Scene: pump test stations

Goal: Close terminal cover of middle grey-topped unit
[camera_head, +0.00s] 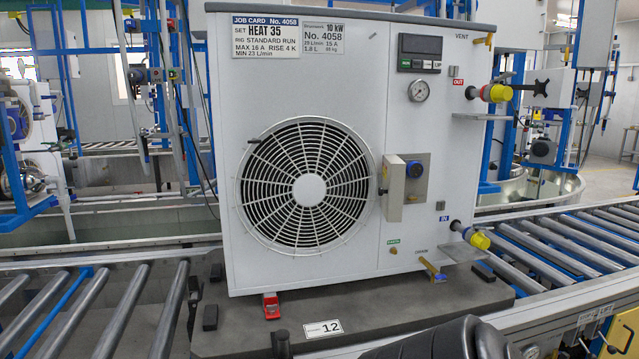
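The grey-topped unit (300,110) is a large white cabinet standing upright in the middle of the head view, with a round fan grille on its front. Its terminal cover (392,188) is a pale beige box-like flap right of the fan. It stands out from the front, swung open to the left. Beside it the terminal recess (423,187) is exposed, with a dark blue round part in front of it. Neither gripper shows. A dark rounded shape at the bottom edge looks like part of my arm, and no fingers are visible on it.
The unit rests on a dark grey pallet (240,335) marked 12. Roller conveyors (90,310) run left and right. Yellow-capped ports (495,93) stick out from the unit's right side, with a brass valve (430,267) low on the front. Blue frames stand behind.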

